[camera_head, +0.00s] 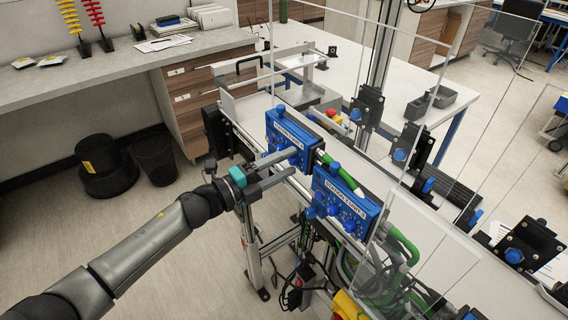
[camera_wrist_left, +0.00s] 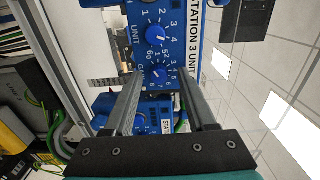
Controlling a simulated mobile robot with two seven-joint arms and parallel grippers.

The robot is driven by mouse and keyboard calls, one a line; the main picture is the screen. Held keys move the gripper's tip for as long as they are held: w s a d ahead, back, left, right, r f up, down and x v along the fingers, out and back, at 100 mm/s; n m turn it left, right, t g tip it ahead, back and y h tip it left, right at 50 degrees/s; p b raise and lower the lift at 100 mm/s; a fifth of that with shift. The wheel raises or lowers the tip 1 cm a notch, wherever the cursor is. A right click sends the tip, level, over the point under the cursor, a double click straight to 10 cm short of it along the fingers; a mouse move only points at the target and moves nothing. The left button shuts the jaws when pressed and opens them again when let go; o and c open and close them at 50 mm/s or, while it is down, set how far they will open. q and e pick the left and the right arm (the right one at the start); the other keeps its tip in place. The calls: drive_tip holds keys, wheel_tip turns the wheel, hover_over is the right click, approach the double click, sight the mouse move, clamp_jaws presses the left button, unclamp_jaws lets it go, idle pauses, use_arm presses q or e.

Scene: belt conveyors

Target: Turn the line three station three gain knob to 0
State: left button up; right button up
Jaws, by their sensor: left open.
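My left gripper (camera_head: 295,161) is open in front of the left box. In the left wrist view, the box facing me (camera_wrist_left: 187,57) reads "Station 3 Unit". It has an upper knob (camera_wrist_left: 156,35) and a lower knob, apparently the gain knob (camera_wrist_left: 160,74). The lower knob sits between the open fingertips of my left gripper (camera_wrist_left: 161,82). Its exact setting is too small to read. My right gripper is out of view.
Clear panels (camera_head: 425,237) and dark sensor mounts (camera_head: 367,106) line the conveyor. Green hoses (camera_head: 402,243) hang at the lower right. The floor left of the line (camera_head: 205,262) is open.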

use_arm(q)
drive_tip(key=b+v, duration=0.2)
drive_tip(key=v, duration=1.3)
drive_tip(key=shift+b, duration=0.35)
drive_tip(key=shift+a, duration=0.1)
